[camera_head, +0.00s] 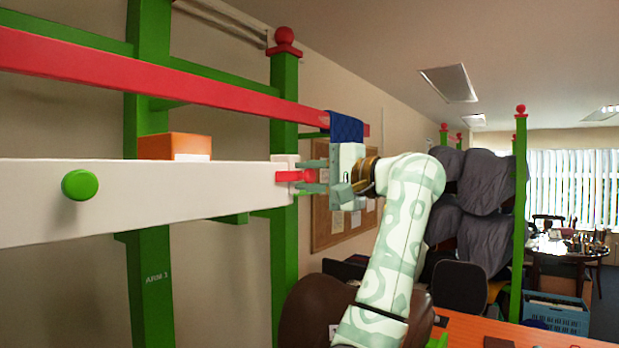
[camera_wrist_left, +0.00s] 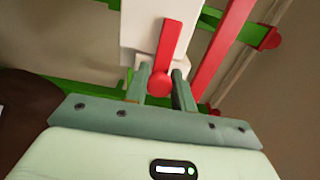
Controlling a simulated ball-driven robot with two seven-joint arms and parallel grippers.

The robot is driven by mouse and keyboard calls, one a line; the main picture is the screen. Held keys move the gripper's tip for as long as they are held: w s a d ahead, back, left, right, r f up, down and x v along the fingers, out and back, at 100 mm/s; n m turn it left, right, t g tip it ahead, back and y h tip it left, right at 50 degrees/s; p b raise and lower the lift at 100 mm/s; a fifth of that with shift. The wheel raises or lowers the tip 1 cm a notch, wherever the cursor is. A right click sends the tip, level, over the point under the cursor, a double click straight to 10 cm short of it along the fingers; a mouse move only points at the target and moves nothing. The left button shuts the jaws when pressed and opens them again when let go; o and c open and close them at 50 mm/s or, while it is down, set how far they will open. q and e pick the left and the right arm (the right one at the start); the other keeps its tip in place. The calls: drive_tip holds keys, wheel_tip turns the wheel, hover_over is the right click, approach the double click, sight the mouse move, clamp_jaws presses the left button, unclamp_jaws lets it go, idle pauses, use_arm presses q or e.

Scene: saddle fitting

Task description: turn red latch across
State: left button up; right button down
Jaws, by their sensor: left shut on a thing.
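The red latch (camera_head: 289,176) sits at the right end of the white beam (camera_head: 200,195) and points roughly along the beam, its round knob towards my gripper. My left gripper (camera_head: 315,176) is at this end of the beam, its fingers shut around the knob. In the left wrist view, the latch (camera_wrist_left: 172,45) shows as a red bar on the white beam end (camera_wrist_left: 142,28), slightly tilted. Its knob lies between the fingertips of my left gripper (camera_wrist_left: 162,84). My right gripper is not in view.
A red rail (camera_head: 160,85) runs above the beam, with a blue cloth (camera_head: 345,127) over it near my gripper. Green posts (camera_head: 284,100) stand behind the beam. A green knob (camera_head: 80,185) sticks out at left. An orange-and-white box (camera_head: 175,146) stands behind the beam.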

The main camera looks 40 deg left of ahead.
use_arm(q)
drive_tip(key=shift+f, duration=0.1)
drive_tip(key=o, duration=0.9)
drive_tip(key=w+d+b, duration=0.1)
drive_tip(key=w+d, duration=0.1)
drive_tip(key=d, duration=1.4)
drive_tip(key=shift+d, duration=0.15)
